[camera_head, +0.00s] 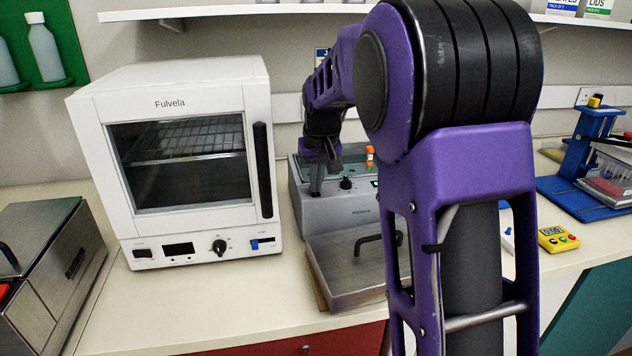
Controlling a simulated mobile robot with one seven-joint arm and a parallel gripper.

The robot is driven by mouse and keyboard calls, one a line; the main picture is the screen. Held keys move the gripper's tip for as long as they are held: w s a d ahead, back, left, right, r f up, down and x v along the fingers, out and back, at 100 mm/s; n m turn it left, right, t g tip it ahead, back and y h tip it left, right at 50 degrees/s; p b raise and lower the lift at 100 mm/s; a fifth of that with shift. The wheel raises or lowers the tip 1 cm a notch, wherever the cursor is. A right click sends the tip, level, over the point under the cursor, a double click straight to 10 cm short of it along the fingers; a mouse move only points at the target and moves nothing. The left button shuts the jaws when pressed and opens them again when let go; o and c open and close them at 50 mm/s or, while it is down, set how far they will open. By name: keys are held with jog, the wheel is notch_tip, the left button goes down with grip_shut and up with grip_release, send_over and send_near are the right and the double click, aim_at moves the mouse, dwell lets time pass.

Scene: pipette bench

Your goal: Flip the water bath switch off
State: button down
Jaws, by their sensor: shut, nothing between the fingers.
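The water bath (345,215) is a grey box on the bench, right of the white oven. Its open top shows behind my arm, with an orange-capped tube (370,154) at its right. A black knob (346,183) and part of a small display (374,182) show on its sloping front panel. I cannot make out its switch; my gripper and arm cover parts of the panel. My gripper (316,188) is shut and empty, pointing down at the left part of the bath's front. I cannot tell whether it touches the panel.
A metal lid (345,272) with a black handle lies in front of the bath. The white oven (180,155) stands close on the left. A steel box (45,270) sits at far left. A yellow timer (557,238) and blue stand (580,165) are at right. A shelf (230,12) runs above.

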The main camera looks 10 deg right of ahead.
jog(key=p+v, duration=0.1)
jog(key=v, duration=0.1)
jog(key=p+v, duration=0.1)
jog(key=p, duration=0.1)
jog(key=shift+w+r, duration=0.3)
jog(key=shift+r, duration=0.25)
jog(key=v, duration=1)
jog(key=shift+p, duration=0.45)
jog(key=shift+s, duration=0.1)
jog(key=shift+w+a+r+b, duration=0.1)
jog(key=shift+w+b, duration=0.05)
jog(key=shift+w, duration=0.2)
jog(key=shift+w+a+r+b, duration=0.1)
jog(key=shift+w+b, duration=0.05)
jog(key=shift+w, duration=0.2)
jog(key=b+x, duration=0.1)
jog(key=x, duration=1.1)
jog(key=shift+s+f, duration=0.15)
jog(key=shift+f, duration=0.85)
